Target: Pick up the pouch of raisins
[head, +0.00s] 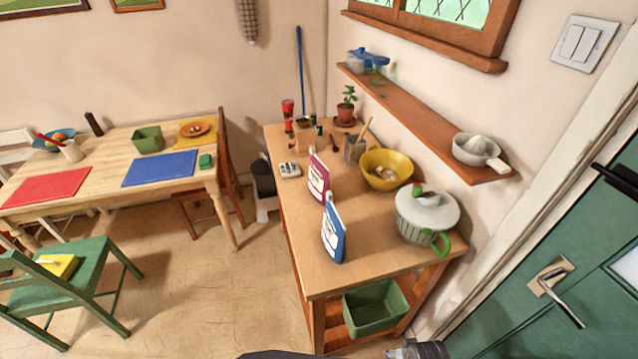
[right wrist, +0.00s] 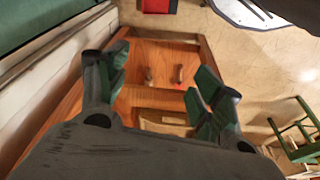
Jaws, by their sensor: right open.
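Two upright pouches stand on the wooden side table (head: 300,225) in the head view. One is a magenta and white pouch (head: 318,178); the other, nearer the front, is a blue and white pouch (head: 333,232). Their labels are too small to read, so I cannot tell which holds raisins. My right gripper (right wrist: 160,70) shows in the right wrist view with its two green-grey fingers spread apart and nothing between them. Wooden furniture lies beyond the fingers; no pouch is clear there. My left gripper is not in view.
A yellow bowl (head: 386,169), a lidded white pot (head: 427,215) and a remote-like item (head: 289,169) share the side table. A green bin (head: 375,308) sits on its lower shelf. A green door (head: 560,270) stands right; a dining table (head: 110,155) stands left, with open floor between.

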